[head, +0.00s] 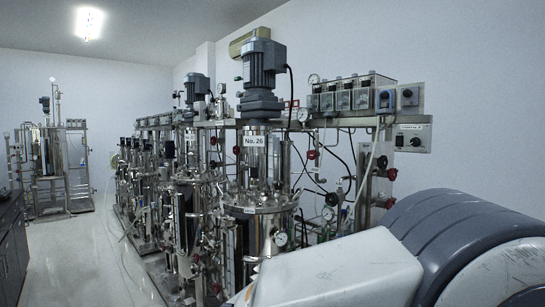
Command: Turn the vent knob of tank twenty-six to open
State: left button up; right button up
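Tank twenty-six (254,165) is a steel vessel with a "No. 26" label and a grey motor (264,70) on top. It stands in the middle of the head view on a pipe-covered skid. A small grey control box (412,138) with a black knob (416,142) and a strip label sits at the right end of its frame. The label's words are too small to read, so I cannot tell whether this is the vent knob or how it is set. Several red valve handles show on the pipework. Neither of my grippers is in view.
A large white and grey link of my arm fills the lower right and hides the skid's lower right part. More tank skids (145,180) run back to the left. Another skid (52,160) stands at the far wall. Clear floor (90,255) lies left of the row, beside dark cabinets (12,245).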

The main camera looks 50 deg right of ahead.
aim_at(311, 154)
jog(key=i, duration=1.75)
jog(key=z, duration=0.85)
